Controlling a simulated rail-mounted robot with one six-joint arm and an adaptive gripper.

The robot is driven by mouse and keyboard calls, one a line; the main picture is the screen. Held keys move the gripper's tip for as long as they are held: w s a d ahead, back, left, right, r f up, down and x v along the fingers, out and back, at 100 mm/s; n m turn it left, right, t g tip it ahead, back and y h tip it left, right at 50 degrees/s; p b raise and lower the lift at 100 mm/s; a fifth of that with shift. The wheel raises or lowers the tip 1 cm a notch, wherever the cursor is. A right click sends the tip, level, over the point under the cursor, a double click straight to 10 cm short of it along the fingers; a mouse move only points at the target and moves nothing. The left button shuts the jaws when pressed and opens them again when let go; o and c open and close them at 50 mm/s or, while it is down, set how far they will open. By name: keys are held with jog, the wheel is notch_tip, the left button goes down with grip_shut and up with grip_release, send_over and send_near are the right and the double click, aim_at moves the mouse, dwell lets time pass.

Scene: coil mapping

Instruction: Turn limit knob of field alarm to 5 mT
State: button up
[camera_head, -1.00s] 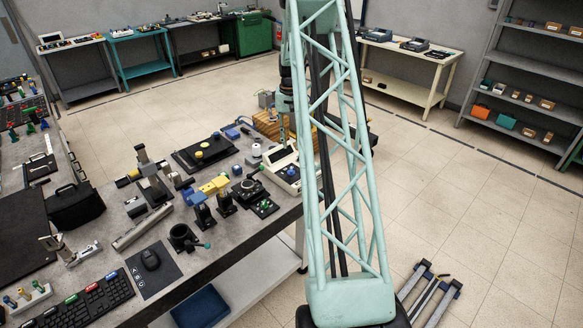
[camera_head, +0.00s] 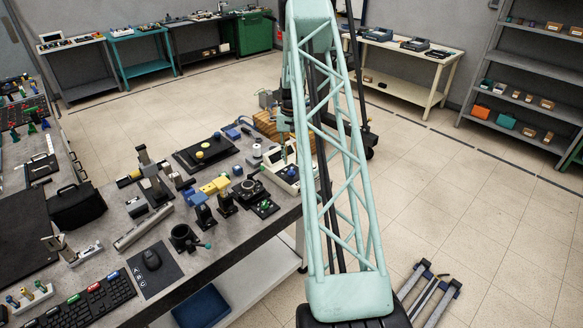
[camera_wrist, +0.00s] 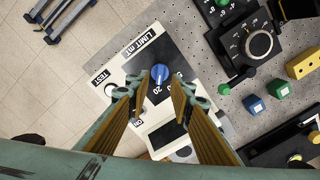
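The field alarm (camera_wrist: 128,58) is a white box with a dark screen and the labels LIMIT mT, TEST and ON in the wrist view. Its blue limit knob (camera_wrist: 160,73) has part of a dial scale beside it, with 20 readable. I cannot tell exactly where the knob points. My gripper (camera_wrist: 157,84) is open, with one fingertip on each side of the knob in the picture. The height gap is unclear, and I see no clear contact. In the head view the field alarm (camera_head: 291,180) stands at the bench's right edge, partly hidden by my arm.
A black device with a round dial (camera_wrist: 259,44) stands right of the alarm, with green and blue blocks (camera_wrist: 253,103) and a yellow block (camera_wrist: 303,63) near it. Floor lies beyond the bench edge. Another bench (camera_head: 420,50) stands at the back.

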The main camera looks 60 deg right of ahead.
aim_at(291, 171)
jog(key=shift+f+p, duration=0.35)
jog(key=shift+f, duration=2.35)
grip_shut()
